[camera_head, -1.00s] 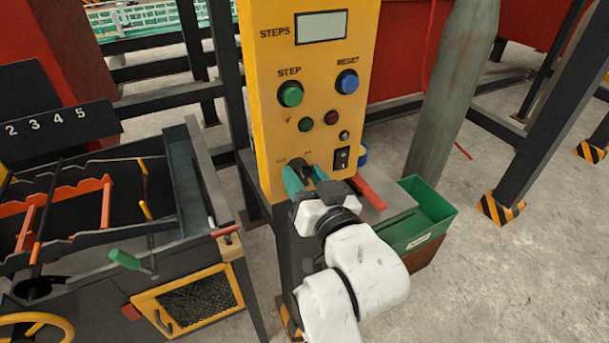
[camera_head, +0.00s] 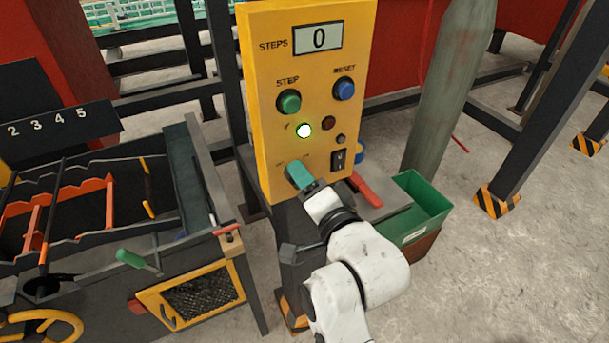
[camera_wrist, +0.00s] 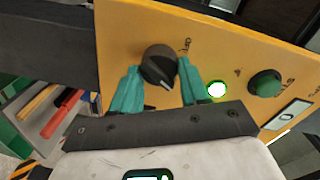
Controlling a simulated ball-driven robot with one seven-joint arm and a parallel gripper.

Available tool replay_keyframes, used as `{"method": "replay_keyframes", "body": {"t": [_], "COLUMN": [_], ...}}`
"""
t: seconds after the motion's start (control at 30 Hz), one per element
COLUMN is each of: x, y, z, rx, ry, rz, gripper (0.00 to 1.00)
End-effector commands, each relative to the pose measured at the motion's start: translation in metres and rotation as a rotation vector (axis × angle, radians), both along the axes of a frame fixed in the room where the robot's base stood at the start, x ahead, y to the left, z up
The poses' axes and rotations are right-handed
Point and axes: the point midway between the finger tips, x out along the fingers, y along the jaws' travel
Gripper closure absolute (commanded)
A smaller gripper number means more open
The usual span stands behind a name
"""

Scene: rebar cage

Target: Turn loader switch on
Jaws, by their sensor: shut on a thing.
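The yellow control panel (camera_head: 262,90) stands upright in the head view. Its loader switch is a black rotary knob (camera_wrist: 159,64) low on the panel, seen in the wrist view with a pale pointer line. My gripper (camera_head: 299,174) is at the lower part of the panel, with its teal fingers on either side of the knob; the fingers also show in the wrist view (camera_wrist: 158,84). It is shut on the knob. In the head view my fingers hide the knob. The indicator lamp (camera_head: 304,130) glows bright green-white, and the display (camera_head: 318,38) reads 0.
The panel carries a green STEP button (camera_head: 289,101), a blue RESET button (camera_head: 344,88), a small red lamp (camera_head: 328,123) and a black rocker switch (camera_head: 339,160). A green bin (camera_head: 425,205) stands to the right. A dark machine with a yellow handwheel (camera_head: 45,324) is at left.

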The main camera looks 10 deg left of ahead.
Motion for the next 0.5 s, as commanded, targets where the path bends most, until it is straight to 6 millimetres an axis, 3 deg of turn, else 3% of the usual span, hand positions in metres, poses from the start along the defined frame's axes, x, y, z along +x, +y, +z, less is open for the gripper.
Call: {"method": "replay_keyframes", "body": {"t": [0.5], "x": [0.0008], "y": [-0.0016], "z": [-0.0014], "rx": [0.175], "ry": [0.121], "rz": [-0.002], "gripper": [0.86]}}
